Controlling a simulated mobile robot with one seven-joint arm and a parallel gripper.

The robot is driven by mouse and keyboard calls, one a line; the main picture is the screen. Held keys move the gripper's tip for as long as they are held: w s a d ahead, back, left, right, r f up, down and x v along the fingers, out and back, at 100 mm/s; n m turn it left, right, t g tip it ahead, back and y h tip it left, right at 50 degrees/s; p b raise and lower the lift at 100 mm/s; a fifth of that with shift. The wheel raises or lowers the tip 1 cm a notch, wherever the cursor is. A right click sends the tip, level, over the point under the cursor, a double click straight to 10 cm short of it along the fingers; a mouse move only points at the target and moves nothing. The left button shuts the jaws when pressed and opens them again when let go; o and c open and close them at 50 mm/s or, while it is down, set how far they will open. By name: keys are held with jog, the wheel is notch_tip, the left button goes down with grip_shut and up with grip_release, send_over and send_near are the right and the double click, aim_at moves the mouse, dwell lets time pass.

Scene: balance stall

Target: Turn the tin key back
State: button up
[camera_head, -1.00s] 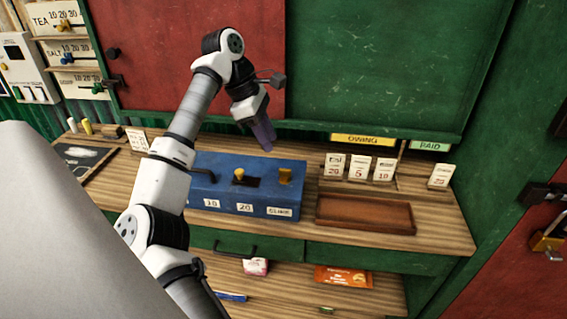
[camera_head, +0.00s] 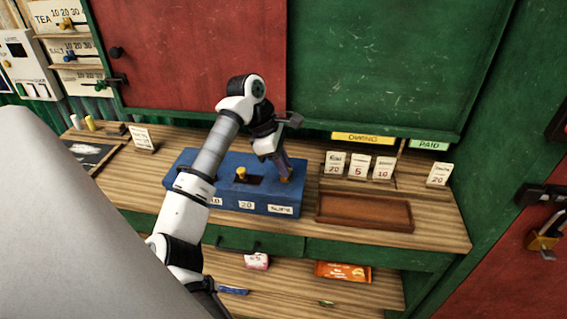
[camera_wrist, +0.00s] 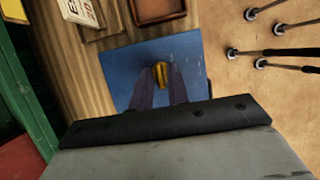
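The tin is a blue box (camera_head: 225,190) on the wooden counter, with labels along its front edge, including 20. A yellow knob (camera_head: 241,173) stands near the middle of its top, beside a dark slot. The yellow key at the tin's right end is mostly hidden behind my fingers in the head view. In the wrist view the key (camera_wrist: 161,74) shows upright between the two fingertips. My gripper (camera_head: 286,174) points down at the key; in the wrist view its fingers (camera_wrist: 161,80) stand apart on either side of it. I cannot tell whether they touch it.
A brown wooden tray (camera_head: 364,212) lies just right of the tin. Small price cards (camera_head: 358,166) stand behind it under the owing sign (camera_head: 362,138). A single card (camera_head: 438,174) stands under the paid sign. Another card (camera_head: 141,138) stands left behind the tin.

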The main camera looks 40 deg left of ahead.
grip_shut()
